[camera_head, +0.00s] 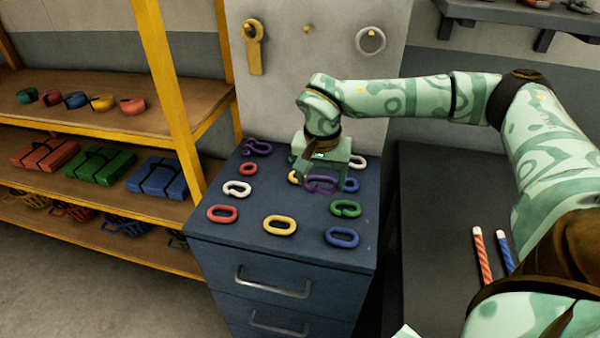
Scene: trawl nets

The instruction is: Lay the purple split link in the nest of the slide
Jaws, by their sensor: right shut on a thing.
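My right gripper (320,180) is over the back right part of the blue cabinet top (312,236), pointing down. It is shut on a purple link (322,185), which shows between its fingers. That link looks split, but the fingers partly cover it. I cannot tell whether it touches the top. Another purple link (257,147), apparently with a gap, lies at the back left of the top. I cannot pick out the slide or its nest for certain. My left gripper is not in view.
Around the gripper lie a green link (346,208), blue links (342,237), a yellow link (280,225), red links (222,214) and white links (237,188). A board (310,75) with hung items stands behind. A dark bench (440,215) with two striped sticks is at right.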

